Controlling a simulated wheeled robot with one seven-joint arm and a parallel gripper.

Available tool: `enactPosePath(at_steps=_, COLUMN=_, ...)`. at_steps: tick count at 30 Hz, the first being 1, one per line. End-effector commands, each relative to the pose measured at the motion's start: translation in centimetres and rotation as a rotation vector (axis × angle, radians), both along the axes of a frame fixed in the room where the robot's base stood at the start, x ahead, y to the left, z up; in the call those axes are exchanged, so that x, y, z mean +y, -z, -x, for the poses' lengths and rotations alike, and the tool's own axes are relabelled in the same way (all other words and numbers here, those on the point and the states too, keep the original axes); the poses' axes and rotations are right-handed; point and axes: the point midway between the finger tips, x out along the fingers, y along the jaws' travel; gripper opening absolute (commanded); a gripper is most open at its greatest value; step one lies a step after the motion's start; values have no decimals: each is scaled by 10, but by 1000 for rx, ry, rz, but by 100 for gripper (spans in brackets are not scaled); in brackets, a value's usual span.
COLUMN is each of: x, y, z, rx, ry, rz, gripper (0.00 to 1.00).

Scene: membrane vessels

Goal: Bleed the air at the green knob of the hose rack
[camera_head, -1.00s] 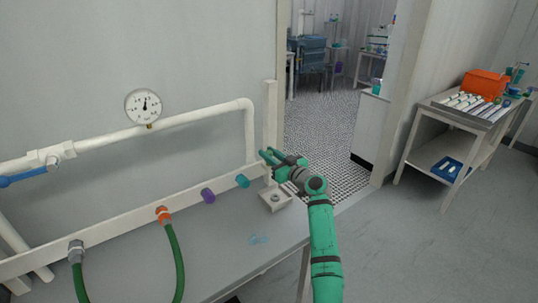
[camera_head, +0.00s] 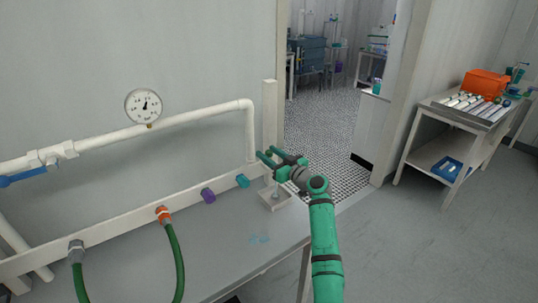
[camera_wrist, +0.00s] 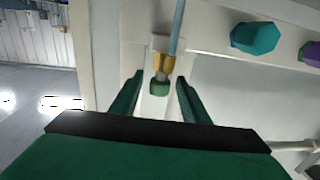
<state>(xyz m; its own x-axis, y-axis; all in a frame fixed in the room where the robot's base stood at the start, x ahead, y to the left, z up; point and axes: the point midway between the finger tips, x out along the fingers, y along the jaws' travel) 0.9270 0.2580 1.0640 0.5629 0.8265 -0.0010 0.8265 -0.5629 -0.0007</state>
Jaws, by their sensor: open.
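The hose rack (camera_head: 100,232) is a long pale rail on the wall side of the grey bench. In the wrist view, the green knob (camera_wrist: 160,88) sits on a brass fitting (camera_wrist: 163,64) at the end of the rail, below a light blue tube. My gripper (camera_wrist: 160,80) is open, with one green finger on each side of the knob; gaps show, and I see no contact. In the head view, my gripper (camera_head: 264,155) is at the rack's right end and largely hides the fitting.
A teal knob (camera_head: 242,181) and a purple knob (camera_head: 208,195) are left of my gripper; the teal one (camera_wrist: 255,38) is close in the wrist view. Green hoses hang further left. A white pipe (camera_head: 190,117) with a gauge (camera_head: 143,106) runs above. A doorway opens behind.

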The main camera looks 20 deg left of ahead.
Motion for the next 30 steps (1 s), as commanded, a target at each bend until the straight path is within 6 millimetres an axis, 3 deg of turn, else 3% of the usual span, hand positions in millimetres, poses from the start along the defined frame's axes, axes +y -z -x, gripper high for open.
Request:
enactPosePath(at_steps=5, x=-14, y=1, z=8, rx=0, ry=2, rz=-2, gripper=42)
enactPosePath(at_steps=18, x=-76, y=1, z=52, rx=0, ry=2, rz=-1, gripper=42)
enactPosePath(at_steps=30, x=-89, y=1, z=60, rx=1, ry=1, rz=0, gripper=42)
